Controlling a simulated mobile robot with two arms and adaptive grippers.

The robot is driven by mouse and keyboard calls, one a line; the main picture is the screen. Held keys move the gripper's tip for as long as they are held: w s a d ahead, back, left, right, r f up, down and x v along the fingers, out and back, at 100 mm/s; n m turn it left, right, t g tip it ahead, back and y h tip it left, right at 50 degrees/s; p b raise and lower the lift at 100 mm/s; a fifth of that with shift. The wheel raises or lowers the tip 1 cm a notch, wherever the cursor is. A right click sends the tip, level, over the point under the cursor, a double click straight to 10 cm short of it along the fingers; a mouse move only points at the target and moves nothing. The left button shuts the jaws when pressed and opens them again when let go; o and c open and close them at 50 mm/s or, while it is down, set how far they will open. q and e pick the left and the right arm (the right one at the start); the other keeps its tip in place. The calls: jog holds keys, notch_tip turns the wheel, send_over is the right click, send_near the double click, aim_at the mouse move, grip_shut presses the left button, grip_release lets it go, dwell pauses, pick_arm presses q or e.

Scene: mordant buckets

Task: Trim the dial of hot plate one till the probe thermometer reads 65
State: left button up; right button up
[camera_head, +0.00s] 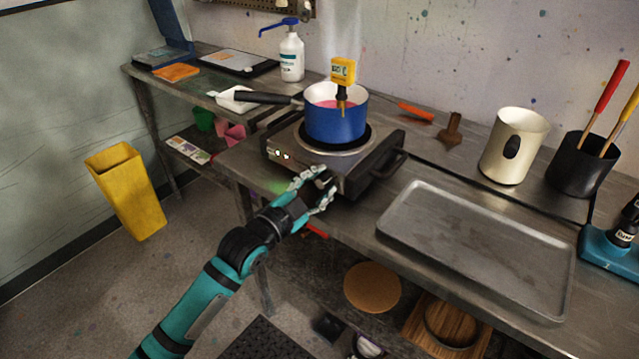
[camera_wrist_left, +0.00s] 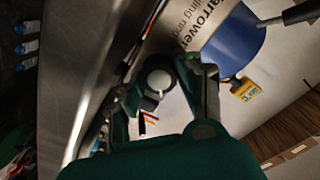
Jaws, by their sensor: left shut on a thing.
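Hot plate one (camera_head: 375,160) stands on the steel bench with a blue pot (camera_head: 337,124) on its round plate. The pot holds pinkish liquid. A yellow probe thermometer (camera_head: 343,71) stands upright in it; its digits are too small to read surely. My left gripper (camera_head: 325,186) is at the hot plate's front face, shut on the dark dial, which its fingers mostly hide. In the left wrist view the two fingers of my left gripper (camera_wrist_left: 165,95) frame a pale round shape; the blue pot (camera_wrist_left: 234,40) and thermometer (camera_wrist_left: 244,88) show beyond. My right gripper is out of view.
The pot's black handle (camera_head: 262,98) points left. A grey metal tray (camera_head: 475,245) lies to the right of the hot plate. A cream canister (camera_head: 514,146) and a black holder (camera_head: 583,165) with red and yellow handles stand behind it. A white pump bottle (camera_head: 291,57) stands at the back left.

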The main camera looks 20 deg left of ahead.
pick_arm(q)
jog(key=n+p, duration=0.3)
jog(key=shift+r+n, duration=0.15)
jog(key=shift+n, duration=0.25)
jog(key=shift+n+p, duration=0.9)
jog(key=shift+n, duration=0.5)
jog(key=shift+p, duration=0.3)
jog(key=o, duration=1.1)
jog(key=shift+o, duration=0.2)
jog(key=v, duration=1.2)
